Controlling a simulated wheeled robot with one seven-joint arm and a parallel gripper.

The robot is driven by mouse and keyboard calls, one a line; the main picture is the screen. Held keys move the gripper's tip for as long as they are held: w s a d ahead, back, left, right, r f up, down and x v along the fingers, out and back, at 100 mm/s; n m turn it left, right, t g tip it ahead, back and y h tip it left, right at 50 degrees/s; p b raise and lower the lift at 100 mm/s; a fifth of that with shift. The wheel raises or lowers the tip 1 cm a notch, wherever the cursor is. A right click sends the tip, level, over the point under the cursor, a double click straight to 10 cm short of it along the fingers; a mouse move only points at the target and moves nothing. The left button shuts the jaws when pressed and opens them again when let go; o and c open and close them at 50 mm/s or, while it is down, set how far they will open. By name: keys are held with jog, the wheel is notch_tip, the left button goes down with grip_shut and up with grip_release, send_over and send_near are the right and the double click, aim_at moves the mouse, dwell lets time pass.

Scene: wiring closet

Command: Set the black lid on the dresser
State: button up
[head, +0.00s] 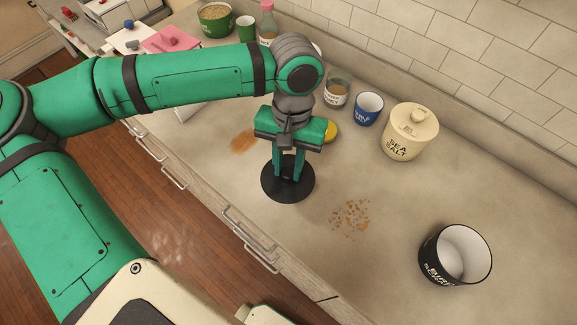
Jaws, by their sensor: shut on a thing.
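My gripper (289,177) points down and is shut on the black lid (288,192), a flat round disc. The fingers meet at its middle, where they hide its grip point. The lid is level, over or on the pale worktop of the dresser (385,270), near its front edge; I cannot tell whether it touches. The dresser has drawers with metal handles along its front.
An open black canister (455,255) stands at the right. A cream sea salt jar (410,132), a blue cup (368,108) and a glass jar (337,94) stand behind my gripper. Crumbs (350,218) and brown powder (243,141) lie nearby.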

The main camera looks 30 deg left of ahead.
aim_at(288, 164)
jog(key=w+f, duration=0.1)
jog(key=w+a+f, duration=0.1)
jog(key=f, duration=0.1)
jog(key=shift+w+a+f, duration=0.15)
jog(key=shift+a, duration=0.05)
jog(key=shift+w+a+f, duration=0.1)
jog(key=shift+a+f, duration=0.05)
jog(key=shift+f, duration=1.55)
jog(key=o, duration=1.1)
jog(key=shift+f, duration=0.1)
jog(key=shift+c, duration=0.2)
jog(key=r, duration=0.4)
jog(key=w+r, duration=0.1)
jog(key=r, duration=0.7)
jog(key=shift+w+a, duration=0.2)
jog(key=shift+w, duration=0.15)
